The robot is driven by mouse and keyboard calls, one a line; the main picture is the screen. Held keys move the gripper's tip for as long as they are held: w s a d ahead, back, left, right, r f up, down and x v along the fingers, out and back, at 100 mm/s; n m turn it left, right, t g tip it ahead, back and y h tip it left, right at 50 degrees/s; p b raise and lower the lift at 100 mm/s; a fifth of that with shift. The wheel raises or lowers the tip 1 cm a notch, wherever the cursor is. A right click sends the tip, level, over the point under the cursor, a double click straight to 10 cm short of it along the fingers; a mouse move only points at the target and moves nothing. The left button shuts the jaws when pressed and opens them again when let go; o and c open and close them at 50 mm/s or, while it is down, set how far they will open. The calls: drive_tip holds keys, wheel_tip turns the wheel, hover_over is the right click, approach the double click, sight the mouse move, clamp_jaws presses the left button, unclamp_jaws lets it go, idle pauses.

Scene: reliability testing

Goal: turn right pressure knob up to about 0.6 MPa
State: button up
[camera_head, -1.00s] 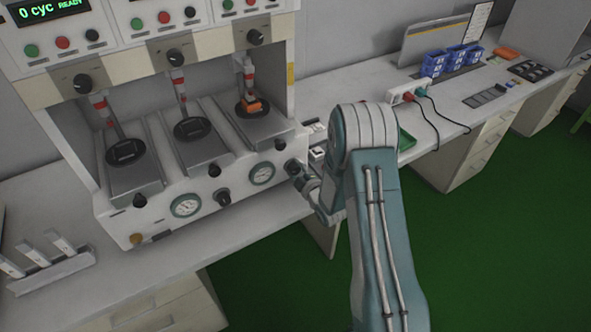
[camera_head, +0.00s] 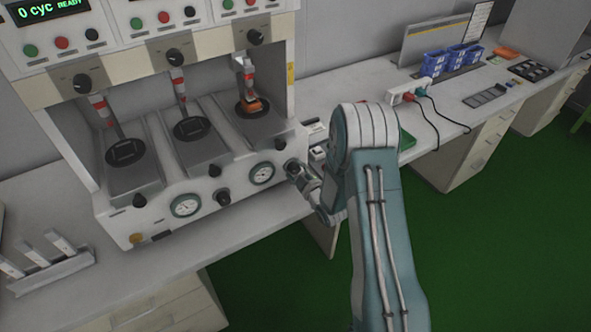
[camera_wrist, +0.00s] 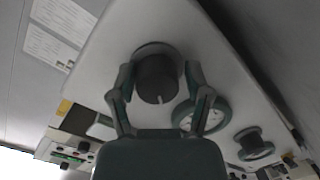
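The right pressure knob (camera_wrist: 157,78) is dark and round, with a pale mark on its lower edge in the wrist view. My gripper (camera_wrist: 159,75) has one finger on each side of it and appears shut on it; the contact edges are dim. In the head view my gripper (camera_head: 292,168) is at the right end of the machine's front panel and hides this knob. The right pressure gauge (camera_wrist: 204,112) is beside the knob, partly behind a finger. It also shows in the head view (camera_head: 262,173), but its reading is too small to tell.
The other front knob (camera_head: 223,197) is left of the right gauge, with a second gauge (camera_head: 186,205) beyond it. The test machine (camera_head: 160,228) stands on a bench (camera_head: 235,238). Blue bins (camera_head: 448,60) and a power strip (camera_head: 407,94) are on the bench behind my arm.

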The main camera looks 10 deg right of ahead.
drive_tip(key=shift+o, duration=0.2)
drive_tip(key=shift+r, duration=0.1)
drive_tip(key=v, duration=1.1)
drive_tip(key=shift+s, duration=0.4)
drive_tip(key=w+a+m+g, duration=0.1)
drive_tip(key=w+m, duration=0.2)
drive_tip(key=w+a+m+g, duration=0.1)
drive_tip(key=w+m, duration=0.2)
drive_tip(key=w, duration=0.1)
drive_tip(key=w+a+f+m+g, duration=0.1)
drive_tip(key=w+m, duration=0.1)
drive_tip(key=w, duration=0.2)
drive_tip(key=shift+a+m+h, duration=0.2)
drive_tip(key=shift+m+h, duration=0.2)
drive_tip(key=c, duration=1.1)
